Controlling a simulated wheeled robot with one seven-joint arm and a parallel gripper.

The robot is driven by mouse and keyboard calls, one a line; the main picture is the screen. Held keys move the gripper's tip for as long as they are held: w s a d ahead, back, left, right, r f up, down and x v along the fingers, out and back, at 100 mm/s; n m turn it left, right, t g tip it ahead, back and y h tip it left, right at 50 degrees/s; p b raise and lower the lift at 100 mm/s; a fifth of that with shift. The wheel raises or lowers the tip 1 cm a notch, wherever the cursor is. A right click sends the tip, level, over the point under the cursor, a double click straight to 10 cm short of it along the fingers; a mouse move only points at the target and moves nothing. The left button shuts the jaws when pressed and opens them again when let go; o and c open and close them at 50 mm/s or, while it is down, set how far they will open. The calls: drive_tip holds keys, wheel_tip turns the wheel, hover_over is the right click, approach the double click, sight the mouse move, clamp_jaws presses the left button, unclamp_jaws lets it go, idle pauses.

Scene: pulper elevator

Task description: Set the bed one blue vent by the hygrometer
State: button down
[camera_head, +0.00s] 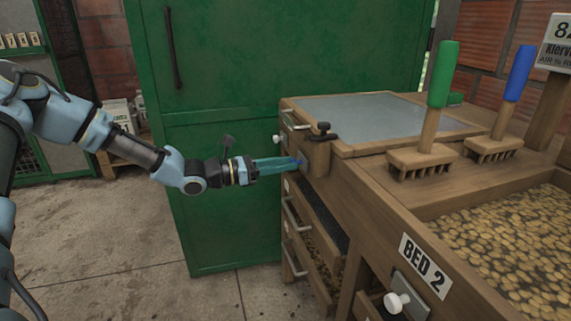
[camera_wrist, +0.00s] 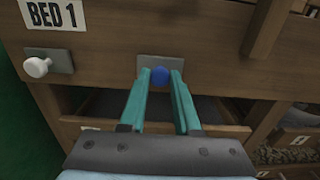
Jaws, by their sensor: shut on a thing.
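A blue vent knob (camera_wrist: 160,76) sits on a grey plate (camera_wrist: 146,62) on the wooden front of bed one, in the wrist view. My gripper (camera_wrist: 161,82) has its teal fingers on either side of the knob, shut on it. In the head view my gripper (camera_head: 298,162) reaches the side of the wooden bed, and only a bit of blue shows at its fingertips. A BED 1 label (camera_wrist: 55,14) is at the upper left of the wrist view, with a white knob (camera_wrist: 37,67) below it.
Open drawers (camera_head: 309,239) jut out below my gripper. A green cabinet (camera_head: 223,220) stands behind my arm. Two brushes or rakes, green-handled (camera_head: 442,75) and blue-handled (camera_head: 518,73), stand on the bench. A BED 2 label (camera_head: 425,265) is nearer, above a white knob (camera_head: 396,301).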

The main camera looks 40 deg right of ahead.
drive_tip(key=c, duration=0.6)
unclamp_jaws()
drive_tip(key=shift+w, duration=0.2)
drive_tip(key=shift+c, duration=0.2)
drive_tip(key=v, duration=1)
drive_tip(key=shift+a, duration=0.35)
